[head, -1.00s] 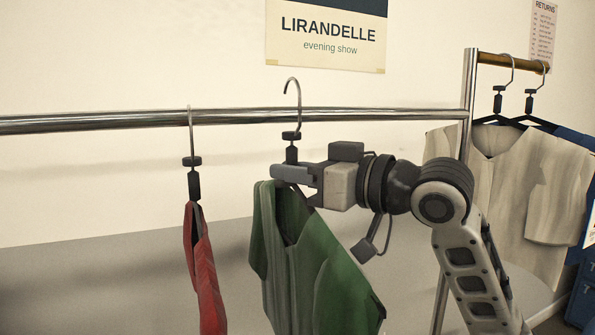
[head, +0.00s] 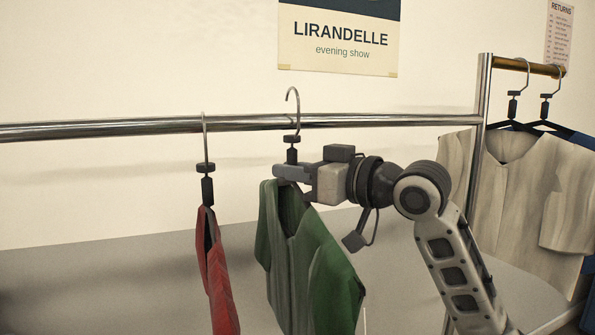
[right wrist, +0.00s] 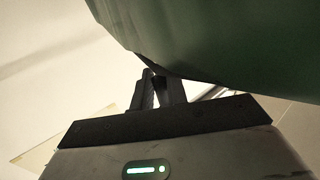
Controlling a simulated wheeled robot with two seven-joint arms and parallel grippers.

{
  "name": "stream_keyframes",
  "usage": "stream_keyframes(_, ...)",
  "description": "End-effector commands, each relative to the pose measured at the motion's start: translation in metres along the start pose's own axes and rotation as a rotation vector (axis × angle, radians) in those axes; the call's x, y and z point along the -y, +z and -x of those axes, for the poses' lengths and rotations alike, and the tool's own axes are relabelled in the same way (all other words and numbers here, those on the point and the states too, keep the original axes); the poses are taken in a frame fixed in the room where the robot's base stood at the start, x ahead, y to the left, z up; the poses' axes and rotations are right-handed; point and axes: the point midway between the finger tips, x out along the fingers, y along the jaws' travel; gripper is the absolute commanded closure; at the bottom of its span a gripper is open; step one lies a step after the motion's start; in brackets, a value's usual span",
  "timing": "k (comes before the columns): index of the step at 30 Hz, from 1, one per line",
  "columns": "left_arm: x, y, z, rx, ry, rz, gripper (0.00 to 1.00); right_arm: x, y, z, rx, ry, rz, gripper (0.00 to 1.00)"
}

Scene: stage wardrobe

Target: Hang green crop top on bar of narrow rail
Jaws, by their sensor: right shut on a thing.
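The green crop top (head: 288,250) hangs from a hanger with a thin metal hook (head: 292,92). My right gripper (head: 285,172) is shut on the hanger just below the hook's dark block. In the head view the hook's curve shows above the rail's chrome bar (head: 400,121) and its stem crosses the bar. I cannot tell whether the hook is in front of the bar or over it. In the right wrist view the green cloth (right wrist: 220,45) fills the top, and the fingers (right wrist: 158,90) reach up to it. My left gripper is not in view.
A red garment (head: 215,270) hangs on the same bar to the left. The bar is bare between it and the right upright (head: 481,100). Pale vests (head: 500,190) hang from a brass-coloured bar (head: 530,65) at the right. A sign (head: 340,40) is on the wall.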

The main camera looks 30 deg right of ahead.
Motion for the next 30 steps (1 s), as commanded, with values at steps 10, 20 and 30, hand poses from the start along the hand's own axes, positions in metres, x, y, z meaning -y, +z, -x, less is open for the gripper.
stream_keyframes(10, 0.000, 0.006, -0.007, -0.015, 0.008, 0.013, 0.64, 0.000, 0.020, 0.001, -0.001, 0.001, 0.000, 1.00)
stream_keyframes(20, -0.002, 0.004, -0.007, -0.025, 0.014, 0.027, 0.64, 0.000, 0.026, 0.001, -0.002, 0.001, 0.001, 1.00)
stream_keyframes(30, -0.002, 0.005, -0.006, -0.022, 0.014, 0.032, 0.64, 0.000, 0.026, 0.001, -0.002, 0.001, 0.001, 0.80)
